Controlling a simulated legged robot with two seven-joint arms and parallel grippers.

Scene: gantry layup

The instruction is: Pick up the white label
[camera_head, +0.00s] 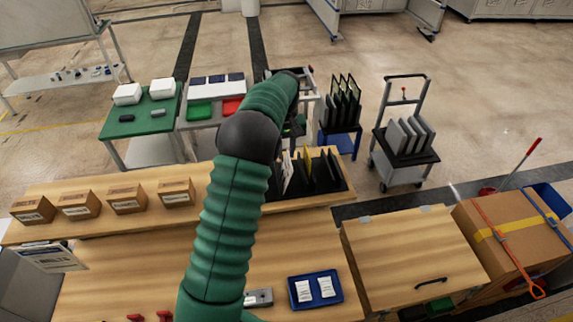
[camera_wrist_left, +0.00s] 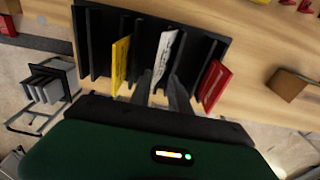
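A white label (camera_wrist_left: 164,52), a thin card with dark print, stands upright in a black slotted rack (camera_wrist_left: 98,40) in the left wrist view, between a yellow card (camera_wrist_left: 120,62) and a red card (camera_wrist_left: 215,85). My left gripper (camera_wrist_left: 160,77) is open, its two dark fingers either side of the white label's near end. I cannot tell whether they touch it. In the head view the white label (camera_head: 287,172) shows partly beside my green left arm, with the rack (camera_head: 335,180) to its right. My right gripper is in neither view.
Several cardboard boxes (camera_head: 127,199) stand left of the rack on the wooden bench. A blue tray (camera_head: 338,295) with two white cards lies nearer, right of my arm. A wooden case (camera_head: 410,250) and a strapped carton (camera_head: 515,235) are at the right.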

